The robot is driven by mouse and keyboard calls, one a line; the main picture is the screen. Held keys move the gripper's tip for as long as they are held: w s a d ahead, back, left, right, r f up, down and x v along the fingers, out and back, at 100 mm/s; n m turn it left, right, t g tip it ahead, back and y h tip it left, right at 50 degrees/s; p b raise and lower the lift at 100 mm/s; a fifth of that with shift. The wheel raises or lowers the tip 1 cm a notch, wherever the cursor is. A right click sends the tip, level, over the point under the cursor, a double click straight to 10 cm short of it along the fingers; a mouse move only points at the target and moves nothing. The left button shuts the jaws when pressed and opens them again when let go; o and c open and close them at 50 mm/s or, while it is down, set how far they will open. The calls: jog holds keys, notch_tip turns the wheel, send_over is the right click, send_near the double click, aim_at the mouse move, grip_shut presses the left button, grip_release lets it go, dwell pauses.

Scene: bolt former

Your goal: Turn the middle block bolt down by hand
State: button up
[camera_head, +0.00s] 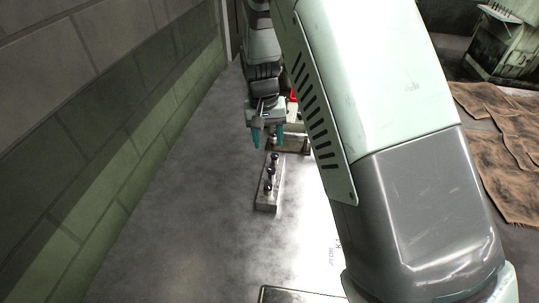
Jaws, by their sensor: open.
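A narrow grey metal block (266,205) lies on the table, pointing away from me. Three dark-headed bolts stand in a row along it. The middle block bolt (269,171) sits between the far bolt (275,157) and the near bolt (267,187). How deep each bolt is seated is too small to tell. My gripper (268,141) has two teal fingers spread apart, pointing down, and appears at the far end of the block, beyond the middle bolt in the picture. Its height over the block cannot be told. I see nothing clearly held between the fingers.
A brownish fixture (292,146) with something red (293,97) near it stands behind the block, partly hidden by my arm. A brick wall (110,140) runs along the left. The grey table (180,220) is clear left of the block. A flat plate edge (300,294) shows at the bottom.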

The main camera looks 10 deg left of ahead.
aim_at(271, 170)
jog(key=s+a+n+t+h, duration=0.1)
jog(key=a+n+h, duration=0.25)
jog(key=n, duration=1.55)
jog(key=x, duration=1.1)
jog(key=shift+a+f, duration=0.15)
jog(key=shift+a, duration=0.2)
grip_shut()
jog(key=shift+m, duration=0.4)
